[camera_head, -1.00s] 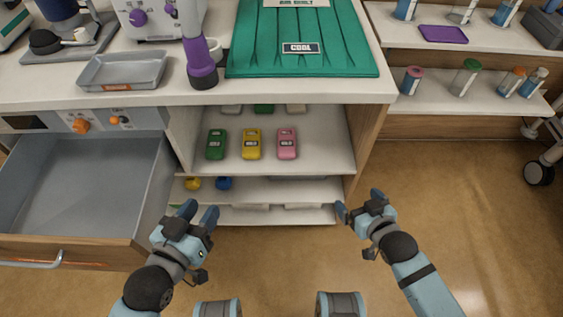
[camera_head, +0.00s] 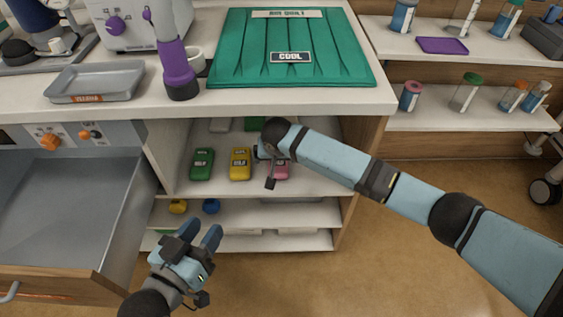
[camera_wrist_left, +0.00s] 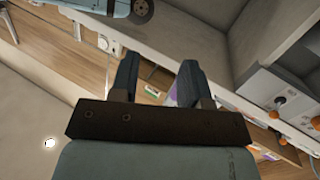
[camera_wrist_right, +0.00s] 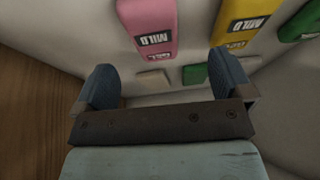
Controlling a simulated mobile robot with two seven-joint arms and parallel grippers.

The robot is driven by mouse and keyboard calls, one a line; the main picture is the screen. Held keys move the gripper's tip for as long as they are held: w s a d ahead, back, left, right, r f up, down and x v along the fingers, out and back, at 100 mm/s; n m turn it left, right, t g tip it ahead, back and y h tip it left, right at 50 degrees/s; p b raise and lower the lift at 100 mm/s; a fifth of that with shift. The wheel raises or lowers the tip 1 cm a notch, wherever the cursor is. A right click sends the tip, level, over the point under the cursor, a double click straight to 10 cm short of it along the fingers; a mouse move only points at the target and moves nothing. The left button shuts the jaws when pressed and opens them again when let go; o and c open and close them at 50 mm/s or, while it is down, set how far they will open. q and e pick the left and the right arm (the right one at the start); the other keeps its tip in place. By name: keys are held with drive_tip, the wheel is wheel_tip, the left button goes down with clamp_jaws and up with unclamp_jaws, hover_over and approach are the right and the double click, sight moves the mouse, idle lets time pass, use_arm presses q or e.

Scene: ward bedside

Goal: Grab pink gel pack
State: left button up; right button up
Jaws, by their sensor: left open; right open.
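The pink gel pack (camera_head: 281,173) lies on the upper cabinet shelf, partly hidden by my right arm in the head view. In the right wrist view the pink gel pack (camera_wrist_right: 148,28) shows with a MILD label, toward the top of the picture and beyond the fingers. My right gripper (camera_wrist_right: 164,66) is open, its fingers apart with nothing held; it is inside the shelf opening, mostly hidden behind its own wrist in the head view. My left gripper (camera_head: 201,231) is open and empty in front of the lower shelves.
A yellow pack (camera_head: 240,163) and a green pack (camera_head: 202,164) lie left of the pink one. The counter (camera_head: 290,101) overhangs the shelf. A wooden side panel (camera_head: 362,150) bounds it at right. An open drawer (camera_head: 70,205) stands at left.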

sight(278, 163)
drive_tip(key=shift+w+d, duration=0.2)
drive_tip(key=shift+w, duration=0.15)
drive_tip(key=shift+w+d+f+b, duration=0.1)
drive_tip(key=shift+w+f+b, duration=0.1)
drive_tip(key=shift+f+b, duration=0.1)
drive_tip(key=b+x, duration=0.3)
drive_tip(key=x, duration=0.3)
drive_tip(key=shift+w+d+f, duration=0.1)
drive_tip(key=shift+w, duration=0.15)
use_arm(q)
drive_tip(key=r+h, duration=0.1)
drive_tip(key=d+r+t, duration=0.1)
drive_tip(key=r, duration=0.1)
drive_tip(key=d+r+t+h, duration=0.1)
drive_tip(key=r, duration=0.1)
drive_tip(key=shift+d+r+h, duration=0.1)
drive_tip(key=shift+r+h, duration=0.05)
drive_tip(key=shift+h, duration=0.15)
use_arm(e)
drive_tip(key=c, duration=1.1)
